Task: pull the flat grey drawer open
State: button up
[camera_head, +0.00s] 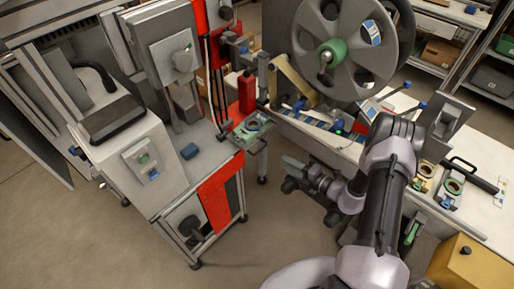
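The flat grey drawer (239,140) is a small thin tray with a green ring on it, at the edge of the grey machine in the middle of the view. A dark bar handle (261,148) sits at its front right side. My gripper (286,174) is to the right of and below the handle, apart from it. Its two fingers point left and stand apart, with nothing visible between them. How far the drawer sticks out of the machine is hard to tell.
The grey machine (205,160) with a red panel (217,195) stands left of my gripper. A large grey reel (345,25) rises behind. A white bench (480,150) with small fixtures is at right, and a yellow box (470,268) at lower right. Floor is free below the drawer.

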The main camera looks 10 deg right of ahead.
aim_at(260, 150)
jog(key=shift+b+x, duration=1.55)
jog(key=shift+x, duration=5.65)
jog(key=shift+s+f, duration=0.1)
jog(key=shift+f, duration=0.05)
jog(key=shift+c, duration=0.2)
grip_shut()
